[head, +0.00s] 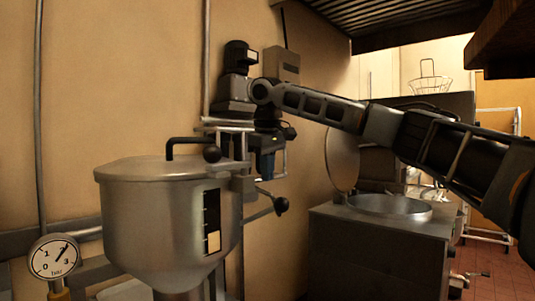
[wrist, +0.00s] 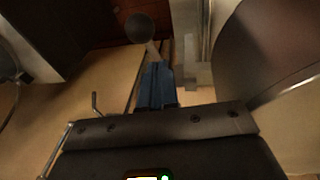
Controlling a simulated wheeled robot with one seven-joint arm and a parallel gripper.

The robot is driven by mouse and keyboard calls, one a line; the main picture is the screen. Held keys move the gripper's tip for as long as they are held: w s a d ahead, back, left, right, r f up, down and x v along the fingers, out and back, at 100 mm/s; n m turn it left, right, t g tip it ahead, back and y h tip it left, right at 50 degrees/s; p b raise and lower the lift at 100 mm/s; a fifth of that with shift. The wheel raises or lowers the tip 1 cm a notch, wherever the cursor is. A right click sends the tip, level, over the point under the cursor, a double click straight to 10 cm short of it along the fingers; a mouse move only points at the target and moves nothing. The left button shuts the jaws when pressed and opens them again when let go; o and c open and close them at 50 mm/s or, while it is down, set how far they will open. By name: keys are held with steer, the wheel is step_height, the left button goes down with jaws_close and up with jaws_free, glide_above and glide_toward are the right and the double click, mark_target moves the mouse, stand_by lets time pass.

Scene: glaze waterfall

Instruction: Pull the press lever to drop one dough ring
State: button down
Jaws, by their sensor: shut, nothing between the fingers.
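The dough press is a steel hopper (head: 165,225) with a lid, on the left in the head view. Its press lever (head: 264,196) is a thin rod ending in a dark ball knob (head: 281,205), sticking out to the right of the hopper. My gripper (head: 267,178) has blue fingers, pointing down just above the lever and a little left of the knob. In the wrist view the shut, empty fingers (wrist: 157,75) point toward the lever's ball knob (wrist: 139,27). The knob lies beyond the fingertips. I cannot tell whether they touch the lever.
A pressure gauge (head: 53,257) stands at the lower left. A fryer (head: 380,245) with a round pan (head: 389,207) and raised lid (head: 342,158) stands on the right. A wall lies close behind my gripper. A range hood (head: 400,18) hangs above.

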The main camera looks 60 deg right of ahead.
steer(key=shift+s+d+f, duration=0.25)
steer(key=shift+d+f, duration=0.05)
steer(key=shift+f, duration=0.45)
steer(key=shift+s+d+f, duration=0.25)
steer(key=shift+f, duration=0.45)
steer(key=shift+s+d+f, duration=0.25)
steer(key=shift+d+f, duration=0.05)
steer(key=shift+f, duration=0.45)
steer(key=shift+f, duration=0.1)
